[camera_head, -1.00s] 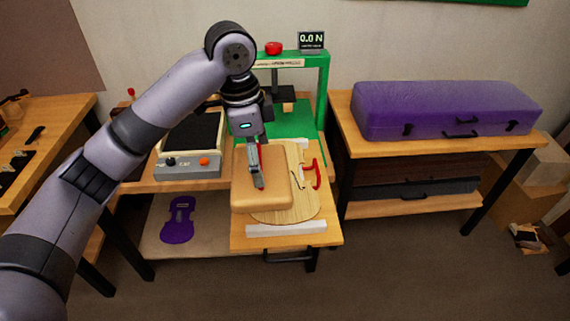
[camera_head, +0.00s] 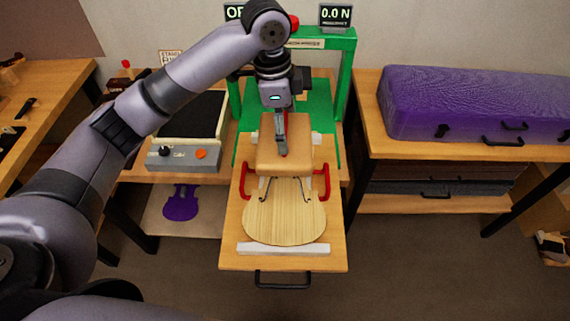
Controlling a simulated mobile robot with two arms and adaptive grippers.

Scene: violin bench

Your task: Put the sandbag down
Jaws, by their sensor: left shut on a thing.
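The sandbag (camera_head: 298,160) is a tan, cushion-like block. My left gripper (camera_head: 283,150) points down with its fingers shut on the sandbag's top. The sandbag is over the rear part of the pale wooden violin plate (camera_head: 285,218), between two red clamps (camera_head: 245,182). I cannot tell whether it touches the plate or hangs just above it. It hides the plate's rear part. My right gripper is not in view.
A green press frame (camera_head: 345,85) stands behind, with a display (camera_head: 335,15) reading 0.0 N. A white strip (camera_head: 283,249) lies at the board's front. A grey device (camera_head: 190,157) stands left. A purple case (camera_head: 470,100) lies on the right table.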

